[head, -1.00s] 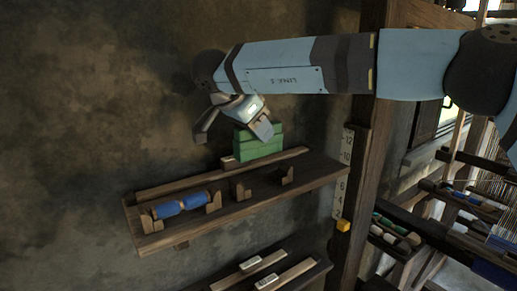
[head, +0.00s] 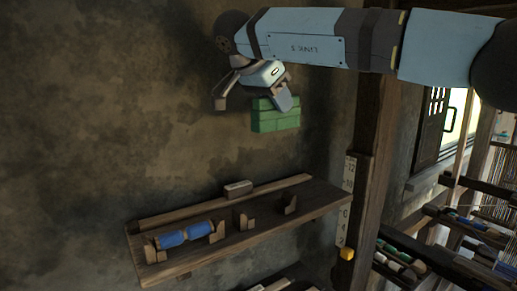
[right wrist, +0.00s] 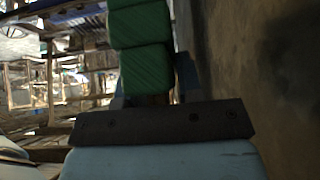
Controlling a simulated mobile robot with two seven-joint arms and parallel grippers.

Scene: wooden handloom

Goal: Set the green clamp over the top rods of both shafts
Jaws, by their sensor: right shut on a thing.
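The green clamp (head: 275,120) is a ribbed green block held in the air above the wooden wall shelf. My right gripper (head: 276,97) is shut on it from above. In the right wrist view the clamp (right wrist: 143,70) sticks out beyond the gripper (right wrist: 150,100), whose fingers are mostly hidden. The shafts and their top rods cannot be made out clearly; part of the loom (head: 480,215) shows at the right edge. My left gripper is not in view.
The shelf (head: 270,217) holds a blue spool (head: 185,236) in wooden cradles and a small pale block (head: 238,188). A wooden post (head: 372,150) with a numbered scale (head: 346,200) and a yellow marker (head: 347,253) stands between shelf and loom.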

